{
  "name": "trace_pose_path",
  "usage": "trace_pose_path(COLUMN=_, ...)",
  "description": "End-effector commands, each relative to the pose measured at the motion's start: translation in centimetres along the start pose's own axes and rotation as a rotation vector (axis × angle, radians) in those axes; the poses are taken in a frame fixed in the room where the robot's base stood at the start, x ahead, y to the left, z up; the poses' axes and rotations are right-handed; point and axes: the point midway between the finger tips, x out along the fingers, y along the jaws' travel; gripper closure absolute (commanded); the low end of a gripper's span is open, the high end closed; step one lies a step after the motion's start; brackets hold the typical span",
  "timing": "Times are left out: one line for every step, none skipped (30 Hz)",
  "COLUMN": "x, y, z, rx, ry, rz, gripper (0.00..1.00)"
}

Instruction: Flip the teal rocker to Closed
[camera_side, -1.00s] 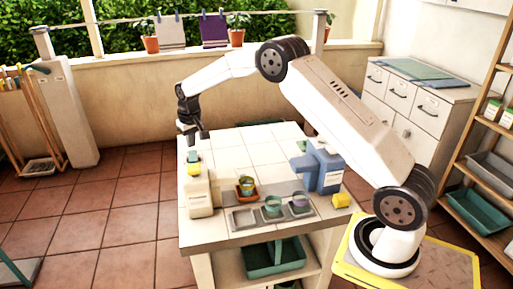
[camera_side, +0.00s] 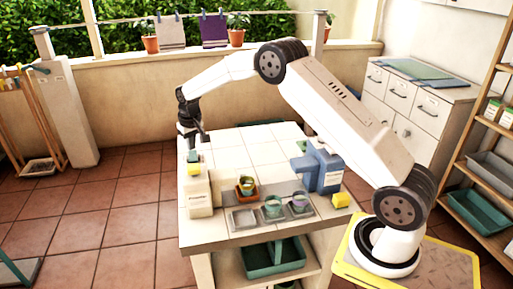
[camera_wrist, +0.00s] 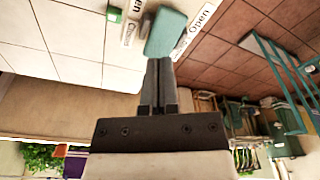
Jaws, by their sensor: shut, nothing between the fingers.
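The teal rocker (camera_wrist: 166,33) shows large in the wrist view, just beyond my fingertips. A label reading "Open" (camera_wrist: 201,17) lies along its right side, and a partly legible label resembling "Closed" (camera_wrist: 128,32) is on its left. In the side view the teal rocker (camera_side: 193,156) is small, on top of the white housing (camera_side: 199,192) at the table's left edge. My gripper (camera_wrist: 160,60) is shut and empty, its tips at the rocker's near edge. I cannot tell whether they touch. In the side view my gripper (camera_side: 192,146) is right above the rocker.
Small pots (camera_side: 246,185) and a grey tray (camera_side: 245,218) stand to the right of the housing. A blue device (camera_side: 323,167) and a yellow block (camera_side: 342,200) are farther right. A small green piece (camera_wrist: 114,14) shows beside the rocker. The table's back tiles are clear.

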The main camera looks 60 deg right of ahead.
Motion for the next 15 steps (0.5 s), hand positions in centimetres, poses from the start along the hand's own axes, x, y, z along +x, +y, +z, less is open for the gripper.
trace_pose_path(x=0.08, y=0.0, z=0.03, rx=0.0, ry=-0.001, rz=0.0, gripper=1.0)
trace_pose_path(x=0.11, y=0.0, z=0.03, rx=0.0, ry=-0.001, rz=0.0, gripper=1.0)
trace_pose_path(x=0.15, y=0.0, z=0.04, rx=0.0, ry=-0.001, rz=0.0, gripper=1.0)
trace_pose_path(x=0.18, y=0.0, z=0.04, rx=0.0, ry=-0.001, rz=0.0, gripper=1.0)
trace_pose_path(x=0.21, y=0.0, z=0.05, rx=0.0, ry=-0.001, rz=0.0, gripper=1.0)
trace_pose_path(x=0.25, y=0.0, z=0.05, rx=0.0, ry=-0.001, rz=0.0, gripper=1.0)
trace_pose_path(x=0.28, y=0.0, z=0.06, rx=0.0, ry=-0.001, rz=0.0, gripper=1.0)
trace_pose_path(x=0.31, y=0.0, z=0.06, rx=0.0, ry=-0.001, rz=0.0, gripper=1.0)
trace_pose_path(x=0.35, y=0.0, z=0.07, rx=0.0, ry=-0.001, rz=0.0, gripper=1.0)
trace_pose_path(x=0.39, y=0.0, z=0.08, rx=0.0, ry=-0.001, rz=0.0, gripper=1.0)
trace_pose_path(x=0.41, y=0.0, z=0.08, rx=0.0, ry=-0.001, rz=0.0, gripper=1.0)
trace_pose_path(x=0.45, y=0.0, z=0.09, rx=0.0, ry=-0.001, rz=0.0, gripper=1.0)
trace_pose_path(x=0.49, y=0.0, z=0.09, rx=0.0, ry=-0.001, rz=0.0, gripper=1.0)
trace_pose_path(x=0.52, y=0.0, z=0.1, rx=0.0, ry=-0.001, rz=0.0, gripper=1.0)
trace_pose_path(x=0.56, y=0.0, z=0.11, rx=0.0, ry=-0.001, rz=0.0, gripper=1.0)
